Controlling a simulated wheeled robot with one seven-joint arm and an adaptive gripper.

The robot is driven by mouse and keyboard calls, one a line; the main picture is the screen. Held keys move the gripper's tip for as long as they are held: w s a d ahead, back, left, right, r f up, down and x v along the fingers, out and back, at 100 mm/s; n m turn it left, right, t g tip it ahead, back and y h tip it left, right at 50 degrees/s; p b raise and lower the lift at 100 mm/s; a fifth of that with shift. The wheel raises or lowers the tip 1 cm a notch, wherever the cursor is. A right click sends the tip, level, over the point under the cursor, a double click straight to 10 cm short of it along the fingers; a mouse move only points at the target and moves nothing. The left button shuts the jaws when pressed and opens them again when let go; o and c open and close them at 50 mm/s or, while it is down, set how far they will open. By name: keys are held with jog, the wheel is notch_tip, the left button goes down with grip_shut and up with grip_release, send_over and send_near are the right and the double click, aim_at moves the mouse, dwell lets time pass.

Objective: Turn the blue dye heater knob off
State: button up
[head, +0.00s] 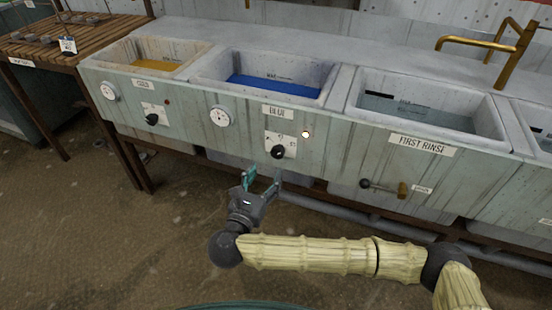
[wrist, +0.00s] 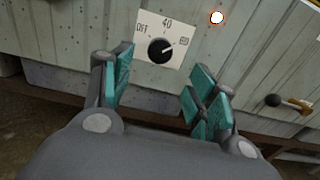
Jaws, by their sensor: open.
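The blue dye heater knob (head: 277,152) is a black round knob on a white dial plate, below the BLUE label (head: 277,112). In the wrist view the knob (wrist: 161,50) sits on the plate (wrist: 150,24) marked OFF, 40 and a third mark at right. Its pale pointer line points up and to the right, toward the right-hand mark. An indicator lamp (head: 306,133) beside the plate glows; it also shows in the wrist view (wrist: 217,17). My gripper (head: 262,178) is open and empty, below and in front of the knob, not touching it.
The basin with blue dye (head: 275,86) is above the panel. A yellow basin (head: 155,64) with its own black knob (head: 152,119) is to the left. The FIRST RINSE basin (head: 425,112) and a brass-ended valve handle (head: 402,189) are to the right. Open floor lies in front.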

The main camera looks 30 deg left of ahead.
aim_at(276, 155)
jog(key=b+x, duration=0.1)
jog(key=x, duration=0.8)
jog(key=c, duration=1)
